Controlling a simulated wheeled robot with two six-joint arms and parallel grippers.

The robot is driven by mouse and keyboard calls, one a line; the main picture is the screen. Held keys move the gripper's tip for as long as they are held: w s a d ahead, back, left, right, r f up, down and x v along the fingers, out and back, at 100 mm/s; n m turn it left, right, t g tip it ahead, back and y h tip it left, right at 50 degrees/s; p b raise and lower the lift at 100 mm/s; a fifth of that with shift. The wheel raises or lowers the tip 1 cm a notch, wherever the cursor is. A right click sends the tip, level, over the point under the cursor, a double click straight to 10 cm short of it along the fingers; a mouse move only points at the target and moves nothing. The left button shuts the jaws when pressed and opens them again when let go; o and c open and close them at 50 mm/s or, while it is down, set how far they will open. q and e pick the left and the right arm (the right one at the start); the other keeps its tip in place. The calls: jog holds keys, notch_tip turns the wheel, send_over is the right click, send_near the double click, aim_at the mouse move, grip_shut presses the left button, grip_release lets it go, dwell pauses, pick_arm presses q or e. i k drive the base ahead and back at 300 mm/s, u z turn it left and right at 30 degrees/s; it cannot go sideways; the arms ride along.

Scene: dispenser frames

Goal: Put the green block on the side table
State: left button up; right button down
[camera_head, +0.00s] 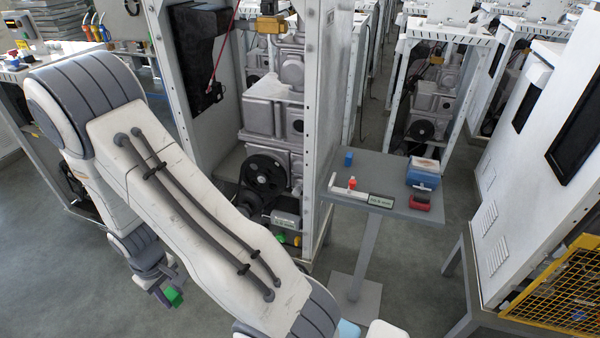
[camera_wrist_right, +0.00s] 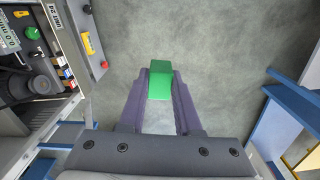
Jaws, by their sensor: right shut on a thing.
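The green block (camera_head: 174,297) is held in my right gripper (camera_head: 165,291), low over the floor at the lower left of the head view. In the right wrist view the green block (camera_wrist_right: 160,80) sits between the two finger ends of the right gripper (camera_wrist_right: 160,88), which is shut on it. The side table (camera_head: 345,165) is a small grey pedestal table right of the open machine frame, well apart from the block. My left gripper is not in view.
The open machine frame (camera_head: 311,130) stands between block and table. A yellow mesh guard (camera_head: 560,290) is at right.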

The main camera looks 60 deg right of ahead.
aim_at(390, 166)
jog(key=k, duration=1.15)
jog(key=z, duration=1.45)
jog(key=i, duration=0.5)
jog(key=z, duration=0.1)
